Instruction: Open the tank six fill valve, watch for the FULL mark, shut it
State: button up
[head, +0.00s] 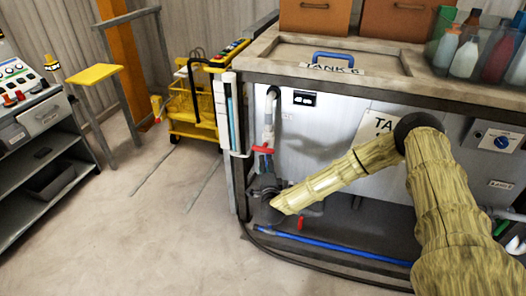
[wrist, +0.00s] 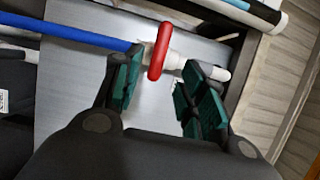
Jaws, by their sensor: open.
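The red valve handle (head: 263,150) sits on a pale upright pipe at the left end of the tank six front (head: 330,125). In the wrist view the red handle (wrist: 160,51) lies crosswise to its white pipe and a blue pipe (wrist: 85,36). My gripper (wrist: 157,90) is open, with green-padded fingers on either side of the handle's line. The handle appears just beyond the fingertips; contact cannot be told. In the head view my gripper (head: 269,195) is dark and partly hidden by my arm, below the handle. A sight tube (head: 229,105) shows blue inside; no FULL mark is readable.
A TANK 6 label (head: 333,69) and blue handle (head: 333,58) are on top. A blue pipe (head: 340,250) and another red handle (head: 300,222) lie low. Bottles (head: 465,57) stand at right. A yellow cart (head: 195,110) stands left; the floor before it is clear.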

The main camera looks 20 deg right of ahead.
aim_at(263, 152)
jog(key=p+x, duration=0.1)
jog(key=x, duration=0.9)
jog(key=shift+a, duration=0.1)
grip_shut()
